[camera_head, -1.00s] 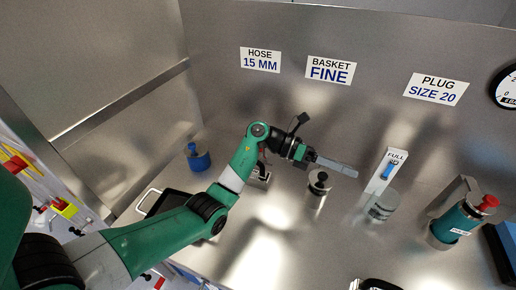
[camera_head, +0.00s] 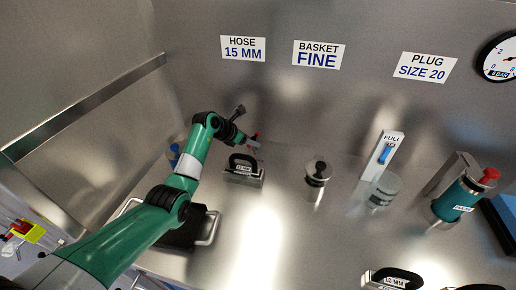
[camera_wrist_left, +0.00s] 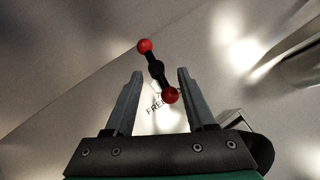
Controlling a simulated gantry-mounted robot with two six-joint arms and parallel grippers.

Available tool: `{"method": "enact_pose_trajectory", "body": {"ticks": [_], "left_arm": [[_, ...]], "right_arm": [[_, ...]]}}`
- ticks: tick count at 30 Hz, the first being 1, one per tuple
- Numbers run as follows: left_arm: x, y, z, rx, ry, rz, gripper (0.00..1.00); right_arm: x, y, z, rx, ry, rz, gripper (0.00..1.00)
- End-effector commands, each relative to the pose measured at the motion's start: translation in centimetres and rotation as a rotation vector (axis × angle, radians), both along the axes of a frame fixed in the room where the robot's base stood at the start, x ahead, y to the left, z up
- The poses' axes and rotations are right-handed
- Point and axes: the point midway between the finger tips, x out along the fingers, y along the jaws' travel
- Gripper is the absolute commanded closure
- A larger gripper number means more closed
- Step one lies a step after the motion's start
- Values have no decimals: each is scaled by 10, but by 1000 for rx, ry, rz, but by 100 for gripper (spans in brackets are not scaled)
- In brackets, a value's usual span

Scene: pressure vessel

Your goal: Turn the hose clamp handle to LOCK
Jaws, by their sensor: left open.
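The hose clamp handle (camera_wrist_left: 155,68) is a dark bar with a red ball at each end, seen in the left wrist view. It lies tilted, running from upper left to lower right. The printed word FREE (camera_wrist_left: 163,101) is beside its lower end, partly covered. My left gripper (camera_wrist_left: 159,73) is open, with one finger on each side of the handle and a gap to both. In the head view my left gripper (camera_head: 252,143) is near the back wall, and a bit of the red handle (camera_head: 256,135) shows beside it. My right gripper is not in view.
A block with a black grip labelled 15 MM (camera_head: 243,171) stands right of my left arm. A blue cylinder (camera_head: 175,154) is behind the arm. A black-topped metal post (camera_head: 318,172), a FULL gauge (camera_head: 386,160) and a teal canister (camera_head: 459,200) stand to the right.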

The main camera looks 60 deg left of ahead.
Motion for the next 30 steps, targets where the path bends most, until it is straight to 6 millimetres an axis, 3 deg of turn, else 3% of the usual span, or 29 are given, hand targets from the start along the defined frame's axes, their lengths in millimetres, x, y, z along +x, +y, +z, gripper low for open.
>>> {"method": "enact_pose_trajectory", "body": {"ticks": [1,9,24,30], "left_arm": [[8,1,-14,-1,2,-2,45],[35,9,-41,-1,1,-1,45],[43,11,-45,0,0,0,45],[43,11,-45,1,0,1,81]], "right_arm": [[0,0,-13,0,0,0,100],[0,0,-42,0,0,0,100],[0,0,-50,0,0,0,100],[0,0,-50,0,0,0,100]]}}
